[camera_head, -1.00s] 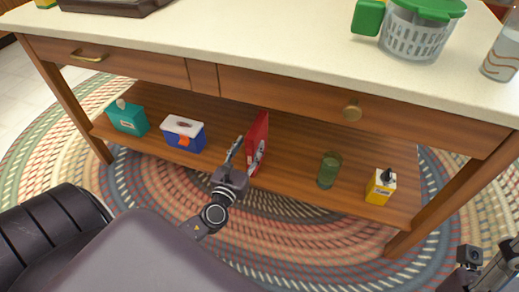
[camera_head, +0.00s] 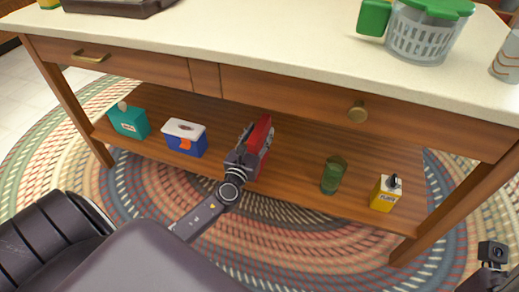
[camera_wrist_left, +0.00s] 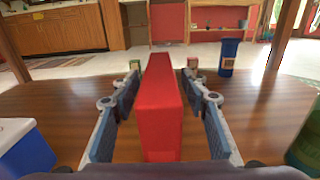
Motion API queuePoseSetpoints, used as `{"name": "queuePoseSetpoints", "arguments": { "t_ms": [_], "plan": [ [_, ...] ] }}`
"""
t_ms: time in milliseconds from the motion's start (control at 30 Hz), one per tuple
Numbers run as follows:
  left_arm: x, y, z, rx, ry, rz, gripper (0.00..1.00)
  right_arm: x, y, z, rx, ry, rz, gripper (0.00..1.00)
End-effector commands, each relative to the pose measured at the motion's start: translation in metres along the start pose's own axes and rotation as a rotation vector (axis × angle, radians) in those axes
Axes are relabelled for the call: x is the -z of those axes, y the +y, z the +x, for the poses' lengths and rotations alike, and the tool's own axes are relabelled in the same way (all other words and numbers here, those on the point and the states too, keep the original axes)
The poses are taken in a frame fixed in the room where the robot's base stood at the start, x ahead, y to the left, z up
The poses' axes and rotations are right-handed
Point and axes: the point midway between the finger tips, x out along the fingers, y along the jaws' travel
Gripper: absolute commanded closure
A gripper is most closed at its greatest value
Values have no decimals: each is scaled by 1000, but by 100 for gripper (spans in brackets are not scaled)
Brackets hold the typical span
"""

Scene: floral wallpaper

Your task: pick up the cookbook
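The cookbook (camera_head: 262,132) is a red book standing upright on the lower wooden shelf of the table. In the left wrist view the red cookbook (camera_wrist_left: 159,108) stands spine-on between the two fingers. My left gripper (camera_head: 250,142) is at the book in the head view, covering part of it. In the left wrist view my left gripper (camera_wrist_left: 160,112) is open, with one finger on each side of the book and gaps showing. My right gripper (camera_head: 492,262) shows only partly at the lower right edge, away from the shelf.
On the shelf (camera_head: 290,178), a blue and white box (camera_head: 186,138) and a teal box (camera_head: 129,121) stand left of the book. A green glass (camera_head: 333,175) and a yellow container (camera_head: 385,194) stand to the right. The tabletop with drawers overhangs the shelf.

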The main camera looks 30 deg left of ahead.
Motion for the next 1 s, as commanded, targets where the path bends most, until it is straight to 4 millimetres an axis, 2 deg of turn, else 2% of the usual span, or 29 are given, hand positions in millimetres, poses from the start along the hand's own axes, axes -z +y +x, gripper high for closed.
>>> {"name": "queuePoseSetpoints", "arguments": {
  "t_ms": [33,300,367,1000],
  "plan": [
    [0,0,0,0,0,0,66,0,0,0,0,0,0,60],
    [0,0,0,0,0,-1,95,0,0,0,0,0,0,60],
    [0,0,0,0,0,-1,100,0,0,0,0,0,0,60],
    [-5,0,0,0,-3,-1,100,0,1,0,-4,-8,0,60]
  ]
}}
